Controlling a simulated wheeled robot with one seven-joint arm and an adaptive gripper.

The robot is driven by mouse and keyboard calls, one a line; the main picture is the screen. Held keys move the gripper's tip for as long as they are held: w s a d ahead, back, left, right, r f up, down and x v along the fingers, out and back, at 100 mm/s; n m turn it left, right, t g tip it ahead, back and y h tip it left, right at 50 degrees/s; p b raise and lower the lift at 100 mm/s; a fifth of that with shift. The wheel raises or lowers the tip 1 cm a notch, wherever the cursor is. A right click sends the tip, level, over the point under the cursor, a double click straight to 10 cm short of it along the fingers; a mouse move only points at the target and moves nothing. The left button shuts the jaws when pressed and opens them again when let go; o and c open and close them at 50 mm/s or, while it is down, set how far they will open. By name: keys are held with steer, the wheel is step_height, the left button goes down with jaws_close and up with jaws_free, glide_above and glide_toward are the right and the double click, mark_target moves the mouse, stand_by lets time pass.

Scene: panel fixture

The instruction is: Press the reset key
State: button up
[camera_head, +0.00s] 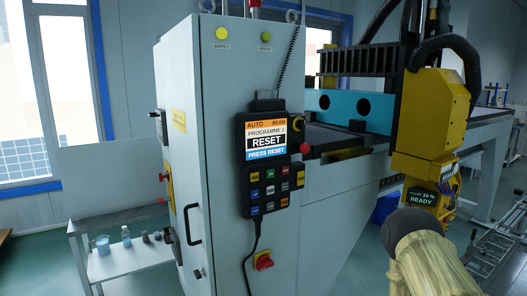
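A black hand-held control pendant (277,184) hangs on the front of a grey cabinet. Its lit screen (266,138) reads "AUTO BEAM", "PROGRAMME 1", "RESET" and "PRESS RESET". Below the screen is a keypad with several small coloured keys, among them blue, green and red ones. The key labels are too small to read, so I cannot tell which one is the reset key. A red knob (305,148) sticks out at the pendant's upper right. Nothing visible touches the pendant.
The grey cabinet (216,110) has a door handle, a yellow and a green lamp, and a red rotary switch (263,261) low down. A cable hangs below the pendant. A yellow machine head (430,115) stands right. A low bench (128,257) is at left.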

jaws_close()
stand_by(1.1)
